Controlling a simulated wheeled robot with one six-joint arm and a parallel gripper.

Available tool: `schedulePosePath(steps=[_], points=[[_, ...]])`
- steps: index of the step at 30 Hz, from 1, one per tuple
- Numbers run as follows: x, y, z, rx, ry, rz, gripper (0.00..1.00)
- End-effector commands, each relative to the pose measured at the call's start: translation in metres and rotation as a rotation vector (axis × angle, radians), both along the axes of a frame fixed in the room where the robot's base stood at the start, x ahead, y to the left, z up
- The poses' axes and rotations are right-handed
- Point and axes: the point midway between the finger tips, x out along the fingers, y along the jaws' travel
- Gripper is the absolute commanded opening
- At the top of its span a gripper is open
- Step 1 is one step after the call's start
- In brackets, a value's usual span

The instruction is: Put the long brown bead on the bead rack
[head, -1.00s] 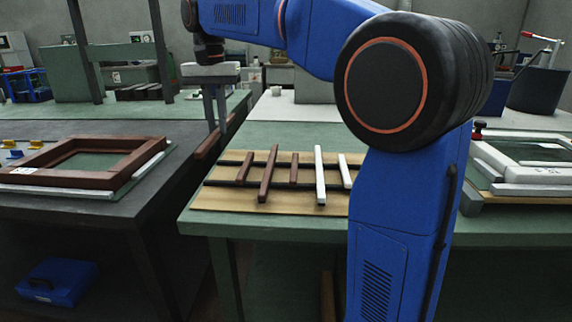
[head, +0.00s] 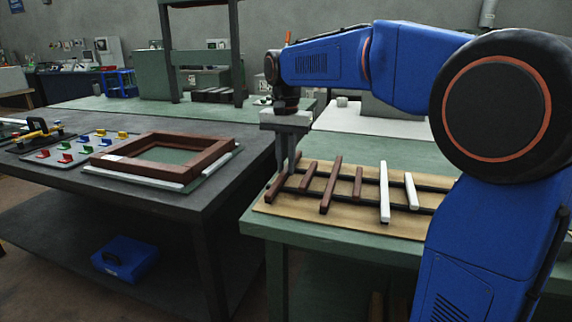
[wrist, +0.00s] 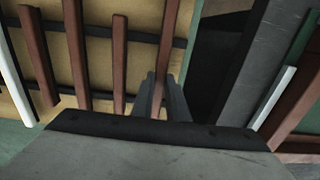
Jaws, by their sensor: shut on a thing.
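My gripper (head: 289,165) is shut on a long brown bead (head: 277,187) at the left end of the bead rack (head: 300,213). The rack is a light wooden board with two black rails. In the wrist view the fingers (wrist: 161,84) grip the bead (wrist: 166,40), which lies across the line of the rails, roughly parallel to the other beads. Whether it rests on the rails or hovers just above them I cannot tell. The fingers hide part of it.
Several brown beads (head: 331,185) and white beads (head: 384,195) lie across the rails to the right. A dark table with a brown frame (head: 205,170) stands to the left, across a gap. My arm covers the rack's right end.

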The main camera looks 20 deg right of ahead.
Motion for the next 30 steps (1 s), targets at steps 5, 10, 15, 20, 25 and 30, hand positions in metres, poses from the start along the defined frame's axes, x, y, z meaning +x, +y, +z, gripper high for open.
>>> schedulePosePath(steps=[5, 10, 15, 20, 25, 30], points=[[-0.001, 0.0, -0.003, -0.002, 0.008, 0.0, 0.2], [-0.001, 0.0, -0.003, -0.001, 0.007, 0.0, 0.32], [0.0, 0.0, -0.002, -0.001, 0.006, 0.0, 0.32], [0.0, 0.0, 0.008, -0.001, 0.003, 0.0, 0.32], [0.0, 0.0, 0.035, -0.001, 0.003, 0.0, 0.32], [0.0, 0.001, 0.069, 0.0, 0.001, 0.0, 0.32]])
